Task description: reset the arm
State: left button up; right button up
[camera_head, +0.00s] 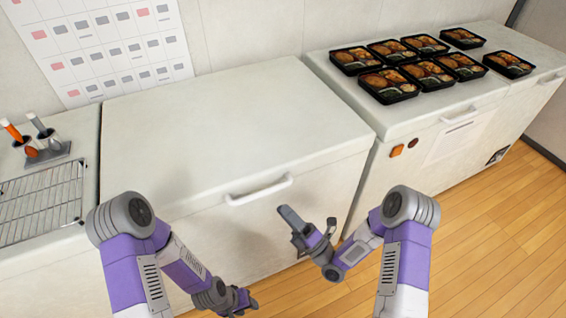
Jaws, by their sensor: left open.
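My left gripper (247,301) hangs low in front of the white chest freezer, near the bottom edge of the view. It is open, and I see nothing in it. My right gripper (304,226) is higher up, in front of the same freezer and to the right of its handle. No held object shows at it, but its jaw opening is not clear from this angle. Both arms are bent, with the grippers towards the middle and apart from each other.
The white chest freezer (225,110) has a bare lid and a front handle (259,191). Several black bento trays (388,84) with food stand on the right-hand freezer (330,75). A wire rack (42,203) and a utensil holder (48,153) are at left. Wooden floor (480,240) is clear.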

notch_tip(320, 180, down, 12)
jog(key=s+d+f+m+g+h+p, duration=0.15)
jog(key=m+g+h+p, duration=0.4)
jog(key=m+h, duration=0.8)
jog(key=s+d+f+m+g+p, duration=0.1)
jog(key=s+d+m+g, duration=0.1)
jog(key=s+m+g, duration=0.3)
jog(key=s+d+f+m+g+p, duration=0.1)
jog(key=s+m+g, duration=0.4)
jog(key=s+m, duration=0.6)
jog(key=d+m+p, duration=0.1)
jog(key=m, duration=0.2)
jog(key=shift+s+f, duration=0.2)
jog(key=shift+s, duration=0.1)
